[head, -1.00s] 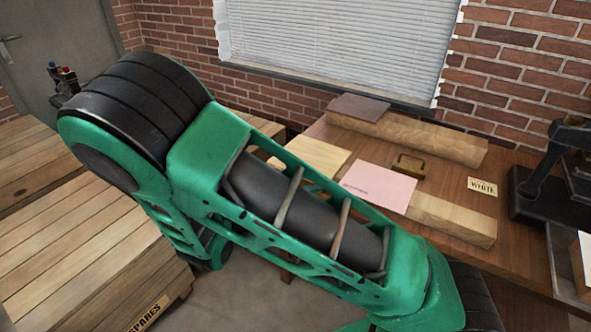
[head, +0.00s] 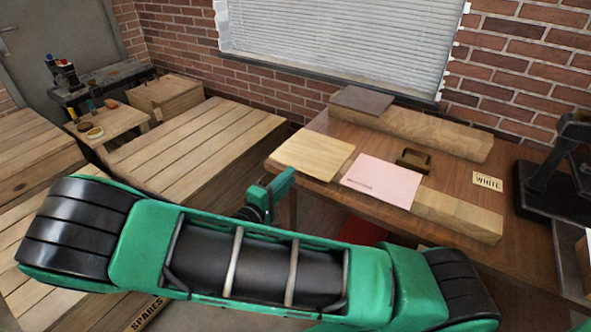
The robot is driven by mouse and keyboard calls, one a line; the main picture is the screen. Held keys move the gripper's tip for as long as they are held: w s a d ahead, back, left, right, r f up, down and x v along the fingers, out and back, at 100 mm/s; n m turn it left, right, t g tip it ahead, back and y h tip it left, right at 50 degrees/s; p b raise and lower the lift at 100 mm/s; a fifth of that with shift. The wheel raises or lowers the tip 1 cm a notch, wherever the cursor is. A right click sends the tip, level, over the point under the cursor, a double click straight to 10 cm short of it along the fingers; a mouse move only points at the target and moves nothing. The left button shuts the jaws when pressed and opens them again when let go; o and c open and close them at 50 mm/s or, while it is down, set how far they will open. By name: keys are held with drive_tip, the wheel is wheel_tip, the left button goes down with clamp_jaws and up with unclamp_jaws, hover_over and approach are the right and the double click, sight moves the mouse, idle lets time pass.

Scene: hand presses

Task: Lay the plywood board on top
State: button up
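A pale, square plywood board (head: 313,154) lies flat at the left end of the brown table (head: 460,156) in the head view. A pink sheet or board (head: 381,181) with small print lies just right of it, by a light wood block (head: 457,215). A brass-coloured handle-like piece (head: 413,160) sits behind the pink one. My gripper (head: 272,192) appears as a green end beside the table's left front edge, below and left of the plywood and apart from it. Its fingers are too small and side-on to tell open from shut.
A long wood beam (head: 440,136) with a dark brown plate (head: 362,100) on it lies along the back. A "WHITE" label (head: 487,181) and a black press (head: 560,170) are at the right. Slatted crates (head: 200,150) stand left.

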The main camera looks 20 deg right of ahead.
sight(296, 163)
drive_tip(key=shift+x, duration=2.35)
drive_tip(key=shift+c, duration=0.2)
clamp_jaws()
drive_tip(key=shift+r, duration=1.55)
drive_tip(key=r+v, duration=0.3)
drive_tip(key=v, duration=1.9)
